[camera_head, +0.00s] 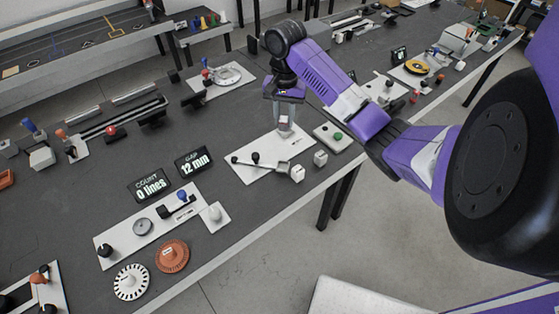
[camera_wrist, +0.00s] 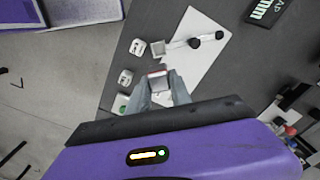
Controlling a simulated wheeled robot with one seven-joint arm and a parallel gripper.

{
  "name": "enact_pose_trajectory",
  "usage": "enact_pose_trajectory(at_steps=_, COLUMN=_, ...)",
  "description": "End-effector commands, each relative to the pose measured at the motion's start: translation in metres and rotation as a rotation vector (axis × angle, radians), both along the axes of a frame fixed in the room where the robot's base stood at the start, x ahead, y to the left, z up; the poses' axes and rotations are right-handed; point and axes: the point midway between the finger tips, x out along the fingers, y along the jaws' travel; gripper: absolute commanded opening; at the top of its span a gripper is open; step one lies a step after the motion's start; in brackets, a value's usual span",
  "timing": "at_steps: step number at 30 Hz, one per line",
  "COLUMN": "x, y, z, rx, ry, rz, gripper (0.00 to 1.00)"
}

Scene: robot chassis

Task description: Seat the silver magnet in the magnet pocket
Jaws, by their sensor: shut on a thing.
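My gripper (camera_head: 285,127) hangs above the white plate, near its far right end. In the wrist view its fingers (camera_wrist: 160,92) are closed on a small silver block with a reddish edge, the silver magnet (camera_wrist: 158,82). The white plate (camera_wrist: 192,70) also shows in the head view (camera_head: 268,147). A small grey square (camera_wrist: 158,48), which looks like the magnet pocket, sits at the plate's edge at the end of a rod with two black knobs. In the wrist view the magnet appears apart from this square. The magnet's underside is hidden.
White blocks stand just off the plate, one (camera_head: 297,173) beside the square and one (camera_head: 320,158) farther right. A pale green-buttoned plate (camera_head: 332,138) lies to the right. Two black displays (camera_head: 193,161) stand to the left. The table's front edge runs close by.

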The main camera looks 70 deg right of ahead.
Motion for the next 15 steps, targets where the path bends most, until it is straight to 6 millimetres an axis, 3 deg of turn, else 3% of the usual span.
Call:
enact_pose_trajectory(at_steps=6, x=0.0, y=0.003, z=-0.06, rx=0.005, ry=0.003, rz=0.003, gripper=0.0)
enact_pose_trajectory(at_steps=15, x=0.0, y=0.002, z=-0.116, rx=0.003, ry=0.003, rz=0.004, gripper=0.0)
